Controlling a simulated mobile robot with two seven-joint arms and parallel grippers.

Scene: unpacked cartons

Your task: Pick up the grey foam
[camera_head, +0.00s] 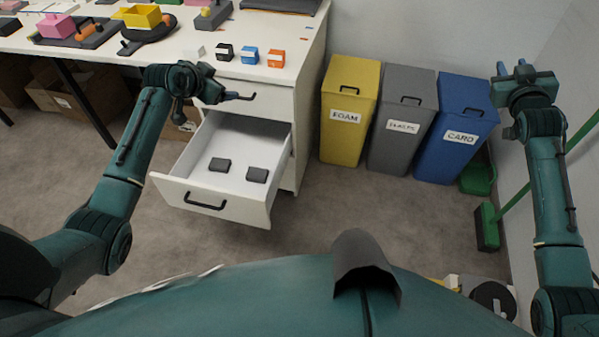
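Two small dark grey blocks, one on the left (219,164) and one on the right (257,175), lie apart on the floor of the open white drawer (180,189). They may be the grey foam; their material cannot be told. My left gripper (222,93) is above and behind the open drawer, close to the dark handle of the closed drawer above. It is apart from the blocks, and its fingers are too small and dark to read. My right gripper (524,72) is raised at the far right beside the blue bin, with its fingers apart and nothing between them.
The white desk (300,40) holds small black, blue and orange blocks along its front edge and several trays behind. Yellow FOAM (345,140), grey (392,150) and blue CARD (445,160) bins stand along the wall. A green broom (488,228) leans at right. Floor before the drawer is clear.

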